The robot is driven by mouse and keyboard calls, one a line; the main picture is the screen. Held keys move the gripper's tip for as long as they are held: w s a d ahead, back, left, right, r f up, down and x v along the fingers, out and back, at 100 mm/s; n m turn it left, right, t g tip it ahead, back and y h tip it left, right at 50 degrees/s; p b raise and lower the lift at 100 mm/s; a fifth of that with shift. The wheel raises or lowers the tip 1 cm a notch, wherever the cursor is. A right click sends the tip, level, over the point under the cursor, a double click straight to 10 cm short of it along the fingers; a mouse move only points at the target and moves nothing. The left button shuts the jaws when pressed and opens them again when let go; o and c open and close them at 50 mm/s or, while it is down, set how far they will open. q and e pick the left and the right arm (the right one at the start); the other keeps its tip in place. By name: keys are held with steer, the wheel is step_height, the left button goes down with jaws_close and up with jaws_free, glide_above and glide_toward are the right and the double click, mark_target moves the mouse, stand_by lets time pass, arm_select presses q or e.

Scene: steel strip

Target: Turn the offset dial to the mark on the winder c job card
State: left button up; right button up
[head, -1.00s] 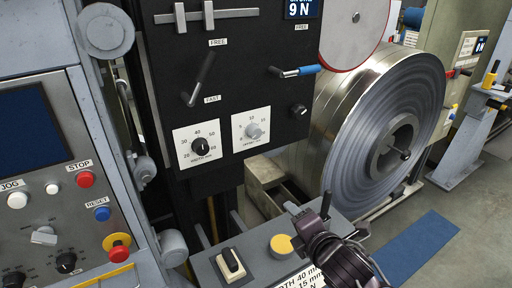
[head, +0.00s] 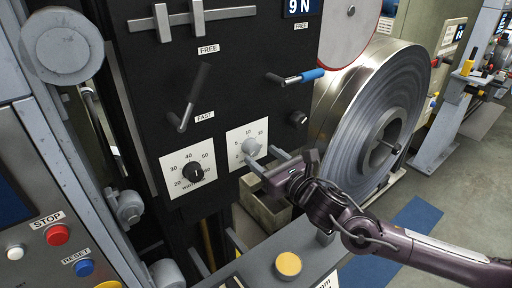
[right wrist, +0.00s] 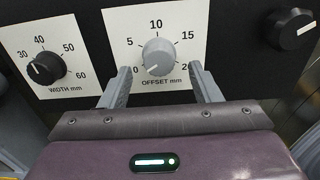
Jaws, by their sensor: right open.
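The offset dial (head: 250,147) is a light grey knob on a white plate, on the black panel. In the right wrist view the offset dial (right wrist: 158,57) has its white line pointing down-left, near 0 on a scale marked 0 to 20 mm. My right gripper (head: 264,161) is open just in front of it. In the right wrist view its fingers (right wrist: 161,70) stand on either side of the knob, with gaps visible. The job card (head: 328,282) is mostly cut off at the bottom edge, its numbers unreadable. My left gripper is out of view.
The black width dial (head: 196,173) sits left of the offset plate. A black knob (head: 298,118) and a blue-handled lever (head: 303,76) are up and right. A large steel coil (head: 385,120) stands behind my right arm.

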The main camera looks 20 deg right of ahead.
mark_target(255, 151)
steer(key=x, duration=0.2)
steer(key=shift+w+a+p, duration=0.15)
steer(key=shift+w+p, duration=0.15)
steer(key=shift+w, duration=0.05)
steer(key=shift+w+a, duration=0.15)
steer(key=shift+w, duration=0.25)
steer(key=shift+f, duration=0.1)
steer(key=shift+c, duration=1)
steer(key=c, duration=0.5)
steer(key=shift+c, duration=1.4)
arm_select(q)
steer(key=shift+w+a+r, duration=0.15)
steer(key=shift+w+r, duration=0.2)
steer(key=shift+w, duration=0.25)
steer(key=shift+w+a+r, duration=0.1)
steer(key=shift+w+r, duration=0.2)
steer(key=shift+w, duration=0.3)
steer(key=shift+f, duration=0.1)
arm_select(e)
steer(key=shift+m, duration=0.3)
